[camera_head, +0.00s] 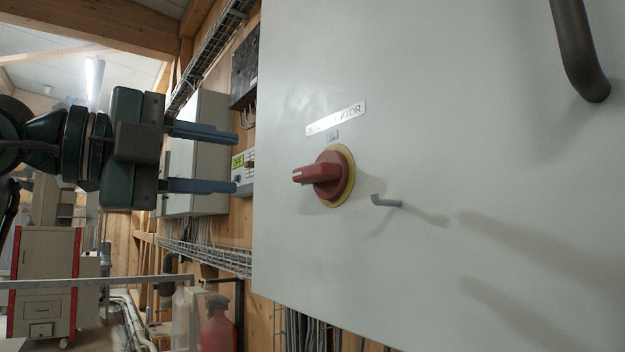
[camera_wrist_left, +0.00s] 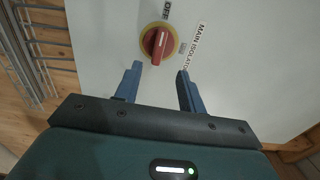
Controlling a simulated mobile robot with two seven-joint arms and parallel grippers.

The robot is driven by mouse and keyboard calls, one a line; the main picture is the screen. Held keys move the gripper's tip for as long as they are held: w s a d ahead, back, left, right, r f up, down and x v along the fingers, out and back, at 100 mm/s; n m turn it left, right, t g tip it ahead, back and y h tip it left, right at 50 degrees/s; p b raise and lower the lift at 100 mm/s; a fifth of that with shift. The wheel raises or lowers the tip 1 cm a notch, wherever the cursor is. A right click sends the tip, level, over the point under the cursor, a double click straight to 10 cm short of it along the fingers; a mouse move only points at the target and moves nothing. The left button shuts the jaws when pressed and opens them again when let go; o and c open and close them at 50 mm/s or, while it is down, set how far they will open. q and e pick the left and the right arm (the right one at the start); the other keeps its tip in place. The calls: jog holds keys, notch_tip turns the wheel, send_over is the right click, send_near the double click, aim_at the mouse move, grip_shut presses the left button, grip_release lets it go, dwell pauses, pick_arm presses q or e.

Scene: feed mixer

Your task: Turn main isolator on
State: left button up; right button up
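The main isolator is a red rotary knob (camera_head: 325,174) on a yellow round plate (camera_head: 344,176), mounted on the front of a grey cabinet (camera_head: 450,270). A label (camera_head: 337,117) sits above it. The knob also shows in the left wrist view (camera_wrist_left: 158,43), where the word OFF and a MAIN ISOLATOR label (camera_wrist_left: 195,46) are seen beside it. My left gripper (camera_head: 237,162) is open and empty, its two blue fingers pointing at the cabinet, apart from the knob. In the left wrist view the knob lies beyond and between the fingertips (camera_wrist_left: 159,70). My right gripper is not in view.
A dark bent handle (camera_head: 582,55) is at the top right. Wall boxes (camera_head: 197,150) and a cable tray (camera_head: 205,253) lie behind my left gripper. The space before the knob is clear.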

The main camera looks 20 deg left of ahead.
aim_at(303, 172)
pick_arm(q)
jog(key=p+x, duration=0.2)
jog(key=x, duration=1.1)
jog(key=shift+c, duration=0.2)
grip_shut()
